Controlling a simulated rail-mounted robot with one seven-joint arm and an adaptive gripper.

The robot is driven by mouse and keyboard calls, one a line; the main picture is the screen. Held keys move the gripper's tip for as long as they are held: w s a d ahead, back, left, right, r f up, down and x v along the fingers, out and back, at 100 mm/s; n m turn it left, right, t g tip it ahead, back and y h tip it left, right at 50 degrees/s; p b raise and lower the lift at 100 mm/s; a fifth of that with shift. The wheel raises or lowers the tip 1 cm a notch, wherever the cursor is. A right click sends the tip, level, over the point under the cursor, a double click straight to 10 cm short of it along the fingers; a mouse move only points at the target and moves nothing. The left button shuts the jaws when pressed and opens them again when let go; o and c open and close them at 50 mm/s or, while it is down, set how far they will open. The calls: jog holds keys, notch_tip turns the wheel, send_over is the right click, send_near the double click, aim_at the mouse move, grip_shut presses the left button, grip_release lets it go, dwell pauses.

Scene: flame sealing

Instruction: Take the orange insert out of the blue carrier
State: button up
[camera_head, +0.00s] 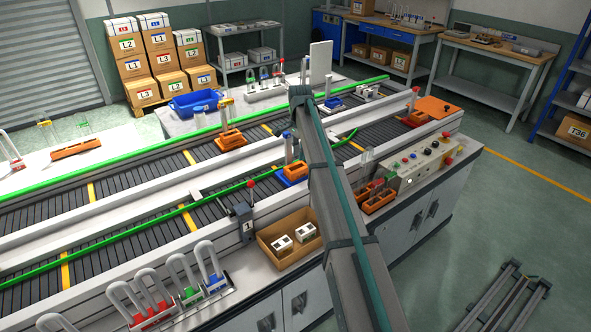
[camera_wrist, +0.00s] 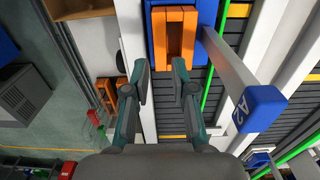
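The orange insert (camera_head: 296,168) sits in the blue carrier (camera_head: 285,181) on the near conveyor lane, left of my arm. In the wrist view the insert (camera_wrist: 188,32), with a slot along its middle, lies in the carrier (camera_wrist: 151,45) at the top of the picture. A pale post with a blue cap marked A2 (camera_wrist: 260,108) rises beside the carrier. My gripper (camera_wrist: 161,80) is open and empty, its two fingers apart below the insert in that picture. No finger visibly touches the insert. In the head view my arm hides the gripper.
Other orange inserts stand on the far lane (camera_head: 231,139) and the right bench (camera_head: 379,199). A cardboard tray with white parts (camera_head: 268,249) and a rack of glass tubes (camera_head: 208,299) stand in front. Green rails (camera_head: 110,252) run along the conveyor.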

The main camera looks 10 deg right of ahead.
aim_at(299, 170)
jog(key=shift+f+p, duration=1.6)
jog(key=shift+f, duration=2.7)
jog(key=shift+c, duration=0.3)
grip_shut()
